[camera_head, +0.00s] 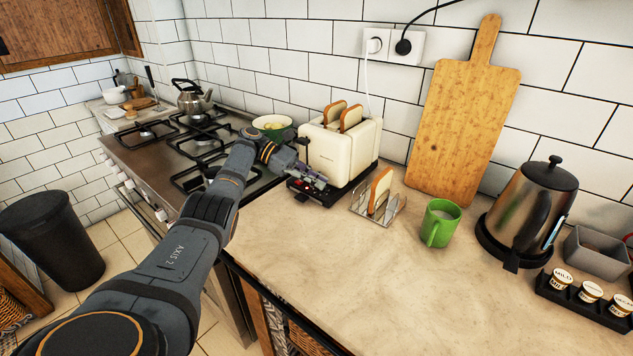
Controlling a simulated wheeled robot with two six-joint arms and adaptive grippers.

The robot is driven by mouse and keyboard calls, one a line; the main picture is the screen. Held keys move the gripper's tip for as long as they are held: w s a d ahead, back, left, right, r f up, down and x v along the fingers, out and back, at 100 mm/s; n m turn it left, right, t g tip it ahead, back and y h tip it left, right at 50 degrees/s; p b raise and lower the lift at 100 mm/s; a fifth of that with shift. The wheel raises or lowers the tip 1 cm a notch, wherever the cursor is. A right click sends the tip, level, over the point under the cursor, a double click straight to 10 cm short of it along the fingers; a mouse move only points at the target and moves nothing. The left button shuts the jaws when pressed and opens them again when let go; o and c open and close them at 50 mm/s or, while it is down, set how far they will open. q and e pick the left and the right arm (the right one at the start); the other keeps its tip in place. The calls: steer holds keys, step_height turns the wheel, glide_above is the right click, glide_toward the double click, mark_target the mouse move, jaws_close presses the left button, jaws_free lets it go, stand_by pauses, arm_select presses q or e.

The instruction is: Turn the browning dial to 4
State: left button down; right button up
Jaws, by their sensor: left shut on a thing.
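A cream toaster (328,158) stands on the counter against the tiled wall, with two slices of bread (350,117) showing in its slots. My left gripper (318,181) reaches in from the left, low at the toaster's near end. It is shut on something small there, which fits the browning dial. The dial itself and its markings are hidden by the gripper, so its setting cannot be read. My right gripper is not in view.
A toast rack (377,205) with one slice and a green mug (440,222) stand right of the gripper. A kettle (527,208) and cutting board (464,118) are farther right. The stove (150,155) is left. The front counter is clear.

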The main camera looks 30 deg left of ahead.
arm_select(q)
steer(key=shift+s+f, duration=0.1)
steer(key=shift+f, duration=0.2)
steer(key=c, duration=1.3)
jaws_free()
steer(key=shift+c, duration=0.2)
steer(key=shift+a, duration=0.15)
